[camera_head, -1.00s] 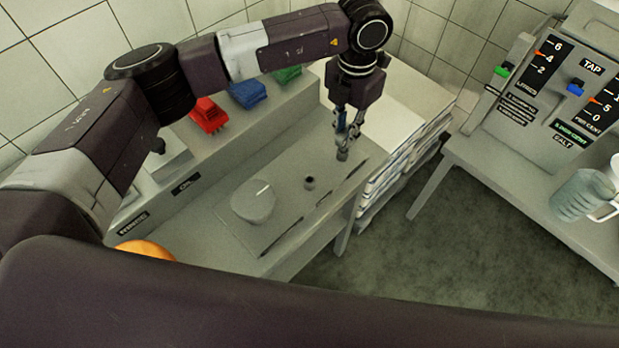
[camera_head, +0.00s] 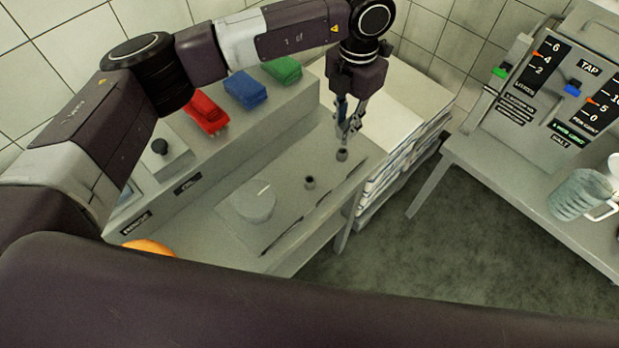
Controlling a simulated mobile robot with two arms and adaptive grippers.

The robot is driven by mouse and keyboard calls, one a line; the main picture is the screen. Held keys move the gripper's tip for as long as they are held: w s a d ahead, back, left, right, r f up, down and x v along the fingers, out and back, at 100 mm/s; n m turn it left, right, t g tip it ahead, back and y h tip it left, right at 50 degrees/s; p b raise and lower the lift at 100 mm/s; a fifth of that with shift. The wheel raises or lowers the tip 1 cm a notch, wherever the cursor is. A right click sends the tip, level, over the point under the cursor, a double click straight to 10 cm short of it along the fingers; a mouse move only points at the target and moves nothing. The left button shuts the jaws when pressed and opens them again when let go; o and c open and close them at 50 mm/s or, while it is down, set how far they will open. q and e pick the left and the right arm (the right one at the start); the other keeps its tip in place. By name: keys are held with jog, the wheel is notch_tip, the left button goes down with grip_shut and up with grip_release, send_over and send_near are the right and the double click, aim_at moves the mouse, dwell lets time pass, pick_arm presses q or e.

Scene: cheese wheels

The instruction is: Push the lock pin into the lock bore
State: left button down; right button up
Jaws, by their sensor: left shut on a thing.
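My left gripper (camera_head: 348,131) points down over the right part of the grey bench. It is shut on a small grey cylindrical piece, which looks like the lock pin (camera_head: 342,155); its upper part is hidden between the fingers. A short grey collar with a dark opening, which looks like the lock bore (camera_head: 310,182), stands on the bench plate, left of and nearer than the held piece. The two are apart in the picture. I cannot tell how high the piece is above the plate. My right gripper is not in view.
A round grey disc (camera_head: 258,203) lies on the plate, left of the collar. Red (camera_head: 207,112), blue (camera_head: 245,88) and green (camera_head: 283,69) blocks sit on the raised back ledge. A white stack (camera_head: 395,130) stands right of the bench. A jug (camera_head: 580,194) stands on the right table.

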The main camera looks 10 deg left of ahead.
aim_at(346, 123)
pick_arm(q)
jog(key=shift+r, duration=0.15)
jog(key=shift+r+p, duration=0.35)
jog(key=shift+r, duration=1.05)
jog(key=shift+a, duration=0.1)
